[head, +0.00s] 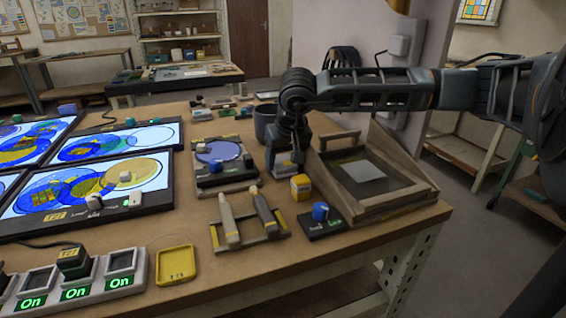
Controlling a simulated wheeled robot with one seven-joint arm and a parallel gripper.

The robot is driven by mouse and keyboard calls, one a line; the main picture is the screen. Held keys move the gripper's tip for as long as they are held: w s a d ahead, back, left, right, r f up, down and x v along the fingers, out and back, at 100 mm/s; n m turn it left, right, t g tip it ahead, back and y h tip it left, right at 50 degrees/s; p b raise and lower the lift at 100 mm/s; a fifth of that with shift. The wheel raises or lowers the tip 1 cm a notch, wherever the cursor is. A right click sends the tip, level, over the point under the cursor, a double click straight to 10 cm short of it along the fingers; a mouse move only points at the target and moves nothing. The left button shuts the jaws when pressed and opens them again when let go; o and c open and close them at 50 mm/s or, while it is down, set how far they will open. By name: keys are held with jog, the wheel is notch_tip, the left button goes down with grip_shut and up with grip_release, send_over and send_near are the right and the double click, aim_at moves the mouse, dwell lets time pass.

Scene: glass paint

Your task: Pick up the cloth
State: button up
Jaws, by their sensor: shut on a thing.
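My gripper (285,152) points down over the table, just left of the wooden framed stand. It is shut on a small greyish piece (284,169) that looks like the cloth. The fingers and wrist hide most of it, and its outline is hard to make out. I cannot tell whether it still touches the table. A pale grey-white square (366,171) lies in the tilted wooden stand (399,199), apart from my gripper.
Lit panels (90,190) fill the left. Bare wood lies near the yellow tray (176,265).

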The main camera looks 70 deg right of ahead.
aim_at(285, 161)
jog(key=shift+r, duration=0.4)
jog(key=r, duration=0.3)
jog(key=shift+s+d+r+b, duration=0.15)
jog(key=shift+d+r+b, duration=0.15)
jog(key=s+d+r, duration=0.6)
jog(key=d, duration=0.3)
jog(key=shift+s+r+b, duration=0.25)
jog(key=shift+b, duration=0.05)
jog(key=o, duration=0.5)
jog(key=shift+c, duration=0.2)
jog(key=c, duration=0.3)
jog(key=shift+w, duration=0.1)
jog(key=shift+c, duration=0.2)
